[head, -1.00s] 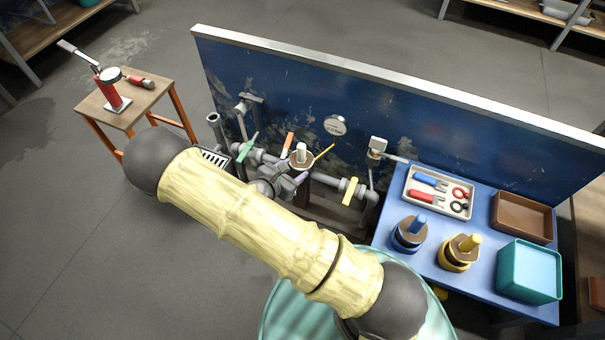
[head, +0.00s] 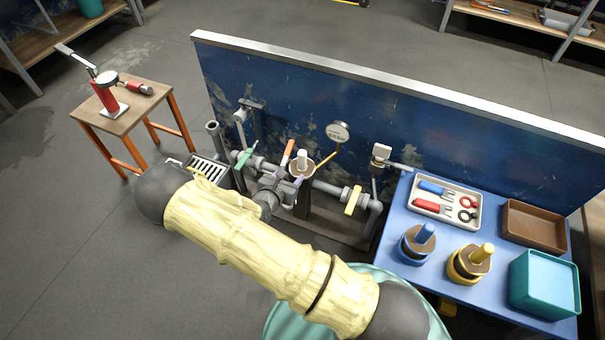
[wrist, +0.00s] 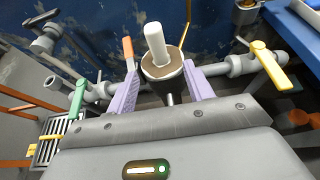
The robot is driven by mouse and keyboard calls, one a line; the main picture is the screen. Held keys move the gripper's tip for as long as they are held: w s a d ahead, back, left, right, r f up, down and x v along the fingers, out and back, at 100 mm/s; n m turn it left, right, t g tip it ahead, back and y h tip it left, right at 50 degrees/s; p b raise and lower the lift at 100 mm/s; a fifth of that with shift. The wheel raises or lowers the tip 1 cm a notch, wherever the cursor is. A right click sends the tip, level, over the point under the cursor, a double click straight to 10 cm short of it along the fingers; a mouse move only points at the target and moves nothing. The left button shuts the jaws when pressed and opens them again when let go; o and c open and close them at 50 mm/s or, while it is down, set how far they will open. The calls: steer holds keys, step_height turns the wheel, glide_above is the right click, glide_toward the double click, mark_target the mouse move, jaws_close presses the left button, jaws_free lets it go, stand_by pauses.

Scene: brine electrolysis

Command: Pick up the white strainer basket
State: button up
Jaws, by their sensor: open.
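The wrist view does not settle how far the fingers reach along the basket. In the head view only a bit of a lilac finger shows; my arm hides most of the gripper.
Valve levers in green (wrist: 77,98), orange (wrist: 128,54) and yellow (wrist: 269,64) stand close around the basket. A grate (head: 209,170) lies to the left. A blue table (head: 395,222) at right holds a tool tray, blue- and yellow-handled baskets and bins. A blue panel (head: 420,125) stands behind.

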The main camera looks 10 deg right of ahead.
mark_target(301, 163)
steer(key=b+x, duration=0.2)
steer(key=x, duration=0.4)
steer(key=shift+w+d, duration=0.2)
steer(key=shift+w, duration=0.05)
steer(key=shift+w+d+f+b, duration=0.25)
steer(key=shift+w+f+b, duration=0.15)
steer(key=shift+b, duration=0.3)
steer(key=b+x, duration=0.2)
steer(key=x, duration=0.1)
steer(key=shift+w+r, duration=0.1)
steer(key=shift+w, duration=0.15)
steer(key=shift+w+d, duration=0.25)
steer(key=shift+w, duration=0.1)
jaws_close()
